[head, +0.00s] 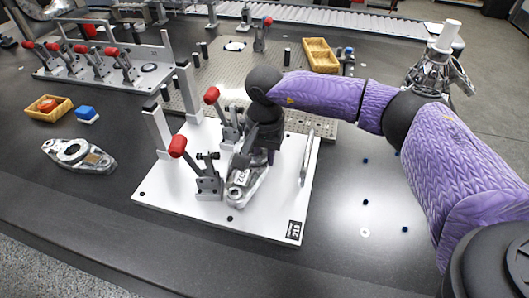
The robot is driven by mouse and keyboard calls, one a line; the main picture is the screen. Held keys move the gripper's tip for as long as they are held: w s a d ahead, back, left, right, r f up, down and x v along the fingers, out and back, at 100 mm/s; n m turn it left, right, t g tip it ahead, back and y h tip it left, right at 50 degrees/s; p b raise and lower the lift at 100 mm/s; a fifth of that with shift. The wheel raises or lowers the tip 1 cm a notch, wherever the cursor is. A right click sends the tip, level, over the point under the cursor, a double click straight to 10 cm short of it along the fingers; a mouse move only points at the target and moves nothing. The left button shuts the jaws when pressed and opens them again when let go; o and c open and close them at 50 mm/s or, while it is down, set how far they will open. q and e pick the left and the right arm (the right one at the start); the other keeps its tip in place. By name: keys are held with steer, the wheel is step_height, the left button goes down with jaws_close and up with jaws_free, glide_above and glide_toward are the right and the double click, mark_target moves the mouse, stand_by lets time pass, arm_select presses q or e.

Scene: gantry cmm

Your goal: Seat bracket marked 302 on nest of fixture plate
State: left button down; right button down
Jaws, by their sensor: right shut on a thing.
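The grey metal bracket (240,188) is at the middle of the white fixture plate (274,205), lying lengthwise toward the near edge. Its pale label is partly covered, so I cannot read the whole number. My right gripper (250,158) comes down from above and is shut on the bracket's far part. The nest under the bracket is hidden by the bracket and gripper, so I cannot tell whether the bracket is flush or slightly raised. My left gripper is not in view.
Two toggle clamps with red handles (178,146) (211,95) stand left of and behind the bracket. White posts (157,128) rise at the plate's left. Another bracket (77,154) lies on the dark table at left. A perforated plate (230,68) and yellow bin (320,55) are behind.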

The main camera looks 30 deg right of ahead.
mark_target(266, 152)
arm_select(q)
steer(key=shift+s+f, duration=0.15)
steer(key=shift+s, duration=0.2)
arm_select(e)
steer(key=shift+f, duration=0.3)
steer(key=c, duration=0.6)
jaws_free()
steer(key=shift+s, duration=0.15)
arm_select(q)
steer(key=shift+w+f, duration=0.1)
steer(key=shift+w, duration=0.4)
arm_select(e)
steer(key=shift+o, duration=0.6)
steer(key=shift+r, duration=0.15)
step_height(266, 152, up, 9)
steer(key=p, duration=0.3)
steer(key=shift+r+p, duration=0.1)
steer(key=shift+p, duration=0.25)
steer(key=shift+d+r, duration=0.1)
steer(key=shift+r, duration=0.2)
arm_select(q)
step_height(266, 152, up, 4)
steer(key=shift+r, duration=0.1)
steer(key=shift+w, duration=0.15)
